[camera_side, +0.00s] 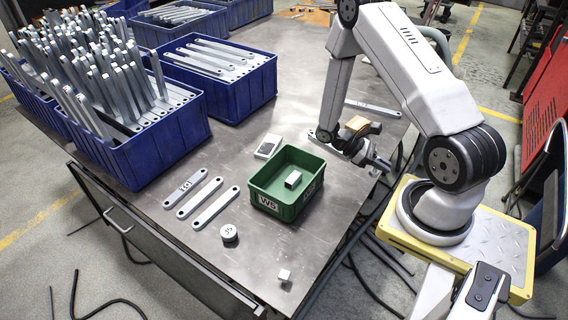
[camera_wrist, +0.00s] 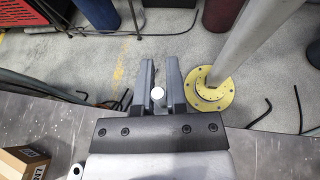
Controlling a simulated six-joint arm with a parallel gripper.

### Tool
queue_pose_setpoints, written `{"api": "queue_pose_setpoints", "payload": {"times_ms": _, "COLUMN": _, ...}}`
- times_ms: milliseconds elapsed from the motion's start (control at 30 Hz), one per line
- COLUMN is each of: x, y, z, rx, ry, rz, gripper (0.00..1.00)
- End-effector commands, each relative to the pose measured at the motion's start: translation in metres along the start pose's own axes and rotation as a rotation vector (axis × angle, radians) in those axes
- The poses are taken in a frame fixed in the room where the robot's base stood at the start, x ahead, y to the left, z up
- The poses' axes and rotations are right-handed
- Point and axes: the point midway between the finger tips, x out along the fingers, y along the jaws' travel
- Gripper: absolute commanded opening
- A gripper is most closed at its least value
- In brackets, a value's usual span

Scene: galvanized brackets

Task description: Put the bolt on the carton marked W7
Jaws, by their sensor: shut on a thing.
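My gripper (camera_side: 382,164) is low at the right edge of the table in the side view. In the wrist view my gripper (camera_wrist: 159,76) is shut on a small pale, round-ended piece, which I take to be the bolt (camera_wrist: 157,93). The bolt is too small to make out in the side view. A brown cardboard carton (camera_side: 361,126) stands on the table just behind my gripper, partly hidden by my arm. In the wrist view the carton (camera_wrist: 22,164) is cut off at the lower left, and its label cannot be read with certainty. The bolt is apart from the carton.
A green bin (camera_side: 262,187) marked W5 holds a silver block (camera_side: 293,179). Loose flat brackets (camera_side: 196,198), a round weight (camera_side: 229,233), a small block (camera_side: 284,275) and a pale box (camera_side: 268,146) lie around it. Blue crates (camera_side: 160,152) of brackets fill the left and back.

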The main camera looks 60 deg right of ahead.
Motion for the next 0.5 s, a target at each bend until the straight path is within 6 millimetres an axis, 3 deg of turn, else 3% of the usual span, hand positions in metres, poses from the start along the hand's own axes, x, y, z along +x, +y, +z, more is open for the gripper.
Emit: {"api": "queue_pose_setpoints", "payload": {"times_ms": 500, "x": -0.022, "y": 0.118, "z": 0.011, "rx": -0.176, "ry": 0.002, "rz": 0.433, "gripper": 0.0}}
